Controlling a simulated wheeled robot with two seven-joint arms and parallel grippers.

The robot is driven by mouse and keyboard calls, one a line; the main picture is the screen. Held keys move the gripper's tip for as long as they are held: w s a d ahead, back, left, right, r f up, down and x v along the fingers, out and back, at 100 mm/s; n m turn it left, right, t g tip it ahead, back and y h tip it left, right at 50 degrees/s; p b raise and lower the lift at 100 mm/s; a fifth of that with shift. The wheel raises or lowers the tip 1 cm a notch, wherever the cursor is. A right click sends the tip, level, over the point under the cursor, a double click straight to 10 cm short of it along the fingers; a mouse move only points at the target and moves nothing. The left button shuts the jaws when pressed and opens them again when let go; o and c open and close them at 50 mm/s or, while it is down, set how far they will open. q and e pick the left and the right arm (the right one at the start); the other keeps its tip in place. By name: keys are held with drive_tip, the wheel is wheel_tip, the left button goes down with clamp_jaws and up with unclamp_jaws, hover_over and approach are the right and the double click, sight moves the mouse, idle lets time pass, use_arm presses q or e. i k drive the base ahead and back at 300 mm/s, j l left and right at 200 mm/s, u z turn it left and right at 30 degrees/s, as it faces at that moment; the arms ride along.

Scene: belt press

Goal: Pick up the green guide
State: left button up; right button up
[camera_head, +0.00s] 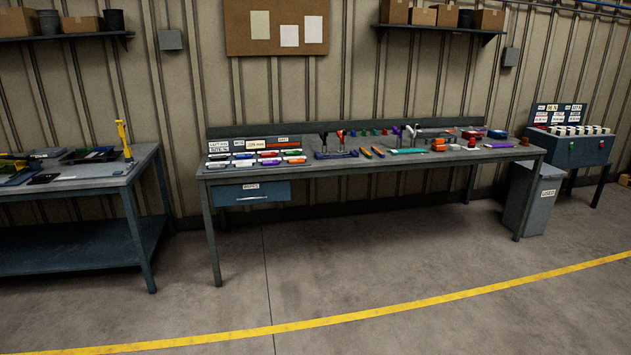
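Several green things show on the long workbench (330,167), all small at this distance. A flat teal-green piece (407,151) lies near the front edge, right of the middle. Small green blocks (384,132) stand at the back among red and purple ones. A row of pieces at the left of the bench also has green parts. I cannot tell which of these is the green guide. Neither of my grippers is in view.
A left table (140,166) holds dark equipment and a yellow upright tool (124,139). A grey bin (541,202) stands under the bench's right end. A blue-grey station (567,147) is at far right. Open floor (390,265) with a yellow line (400,308) lies in front.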

sight(365, 152)
drive_tip(key=i+j+z, duration=0.15)
drive_tip(key=i, duration=0.3)
drive_tip(key=i+z, duration=0.1)
drive_tip(key=i, duration=0.3)
drive_tip(key=i+j+z, duration=0.15)
drive_tip(key=i, duration=0.25)
drive_tip(key=i+j+z, duration=0.1)
drive_tip(key=i+j, duration=0.2)
drive_tip(key=i+l, duration=0.15)
drive_tip(key=i, duration=0.35)
drive_tip(key=i+l, duration=0.2)
drive_tip(key=i, duration=0.3)
drive_tip(key=i+l, duration=0.15)
drive_tip(key=i, duration=0.35)
drive_tip(key=i+l, duration=0.2)
drive_tip(key=i, duration=0.3)
drive_tip(key=i+l+u, duration=0.35)
drive_tip(key=i, duration=0.25)
drive_tip(key=l, duration=0.1)
